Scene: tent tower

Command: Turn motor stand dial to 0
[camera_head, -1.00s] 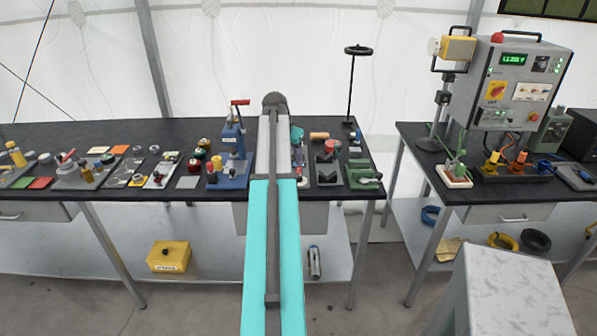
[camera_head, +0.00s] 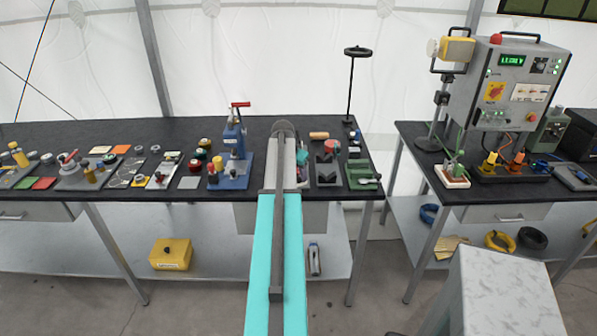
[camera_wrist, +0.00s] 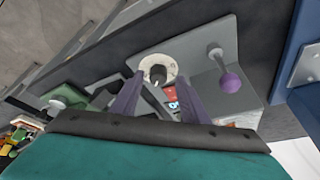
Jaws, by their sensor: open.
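In the wrist view my gripper (camera_wrist: 159,84) is open, with its two purple fingers apart. A pale round dial (camera_wrist: 157,68) with a dark knob at its middle lies just beyond and between the fingertips. The dial sits on a grey plate (camera_wrist: 195,52), which looks like the motor stand. A lever with a purple ball end (camera_wrist: 230,82) stands on the same plate, right of the dial. I cannot read marks on the dial or tell whether the fingers touch the knob. In the head view my arm hides the gripper and most of this stand.
A blue press (camera_head: 233,150) stands left of my arm on the black bench. A dark block fixture (camera_head: 326,170) and a green vise (camera_head: 361,174) stand to its right. A tall thin stand (camera_head: 350,90) rises behind. The second table holds a grey instrument box (camera_head: 508,85).

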